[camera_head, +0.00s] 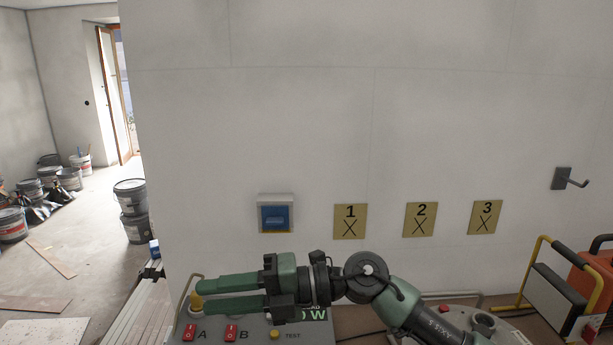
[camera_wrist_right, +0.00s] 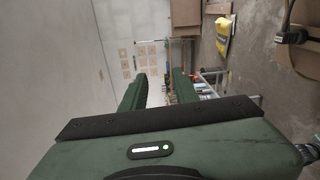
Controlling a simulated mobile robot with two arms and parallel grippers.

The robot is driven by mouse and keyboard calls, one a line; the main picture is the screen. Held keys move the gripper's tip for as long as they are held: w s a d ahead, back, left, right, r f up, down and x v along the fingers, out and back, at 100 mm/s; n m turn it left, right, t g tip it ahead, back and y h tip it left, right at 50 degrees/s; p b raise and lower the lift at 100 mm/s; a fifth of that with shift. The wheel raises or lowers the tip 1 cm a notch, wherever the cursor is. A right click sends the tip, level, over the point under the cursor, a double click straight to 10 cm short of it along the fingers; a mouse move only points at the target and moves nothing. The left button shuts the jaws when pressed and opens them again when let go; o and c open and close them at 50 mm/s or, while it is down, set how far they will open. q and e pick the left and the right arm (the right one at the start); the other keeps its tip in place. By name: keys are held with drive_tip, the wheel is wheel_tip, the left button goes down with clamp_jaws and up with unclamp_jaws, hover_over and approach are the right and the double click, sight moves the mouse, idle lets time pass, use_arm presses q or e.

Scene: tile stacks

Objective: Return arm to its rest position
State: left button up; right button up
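My right arm (camera_head: 368,278) comes in from the lower right, with its dark green gripper (camera_head: 205,295) pointing left above a grey control panel. The two fingers are apart with a gap between them and nothing clearly held. A small yellow knob (camera_head: 196,302) shows by the fingertips; whether it touches them I cannot tell. The right wrist view also shows the fingers apart (camera_wrist_right: 157,90), with the room beyond them. My left gripper is in neither view.
The grey panel (camera_head: 205,335) has red switches A (camera_head: 190,332) and B (camera_head: 231,333), partly hidden by my gripper. The wall carries a blue switch (camera_head: 275,218), numbered plates (camera_head: 350,221) and a hook (camera_head: 569,178). A yellow-framed work light (camera_head: 550,300) stands at right.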

drive_tip(key=w+d+r+m+t, duration=0.25)
drive_tip(key=d+m+t, duration=0.25)
drive_tip(key=m+t, duration=0.45)
drive_tip(key=w+d+r+m+t, duration=0.1)
drive_tip(key=w+d+m+t, duration=0.3)
drive_tip(key=m+t, duration=0.55)
drive_tip(key=s+d+f+m+g+h, duration=0.2)
drive_tip(key=d+f+m+h, duration=1.25)
drive_tip(key=d+f, duration=0.35)
drive_tip(key=s+d+f+m+g+h, duration=0.1)
drive_tip(key=s+d+f+g, duration=0.15)
drive_tip(key=s+f, duration=0.35)
drive_tip(key=s+d+f+m+g+h, duration=0.1)
drive_tip(key=s+d+f+g, duration=0.15)
drive_tip(key=s+f, duration=0.4)
drive_tip(key=s+d+f+g, duration=0.1)
drive_tip(key=s+f+g, duration=0.3)
drive_tip(key=s, duration=0.4)
drive_tip(key=s+d+f+g, duration=0.1)
drive_tip(key=s+f+g, duration=0.2)
drive_tip(key=s, duration=0.5)
wheel_tip(320, 180, down, 28)
drive_tip(key=g+b, duration=0.1)
drive_tip(key=b, duration=0.3)
drive_tip(key=s+d+f+g+b, duration=0.1)
drive_tip(key=s+d+f+b, duration=0.2)
drive_tip(key=s+f, duration=1.5)
wheel_tip(320, 180, down, 4)
drive_tip(key=shift+r+g+b, duration=0.1)
drive_tip(key=shift+g+b, duration=0.2)
